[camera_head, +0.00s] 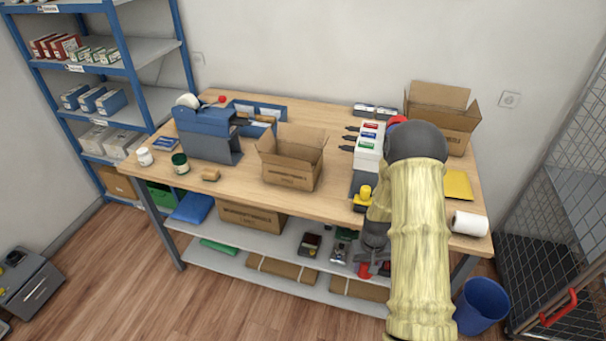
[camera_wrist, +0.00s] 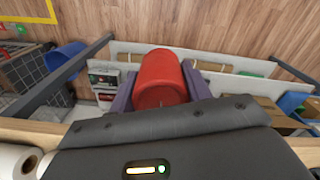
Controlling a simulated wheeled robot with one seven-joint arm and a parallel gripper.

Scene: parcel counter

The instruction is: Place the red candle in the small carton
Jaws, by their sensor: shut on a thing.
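The red candle (camera_wrist: 162,80) is a red cylinder held between the two purple-grey fingers of my gripper (camera_wrist: 160,92) in the wrist view. In the head view my gripper (camera_head: 371,266) hangs in front of the table's front edge, below the top, with a bit of the red candle (camera_head: 365,271) showing under it. An open brown carton (camera_head: 290,177) stands mid-table with flaps up, left of my arm. It looks like the smaller of two open cartons; its inside bottom is hidden. The other carton (camera_head: 455,143) stands at the back right.
A lower shelf (camera_head: 285,240) with goods lies beneath. A blue bin (camera_head: 482,305) stands at right.

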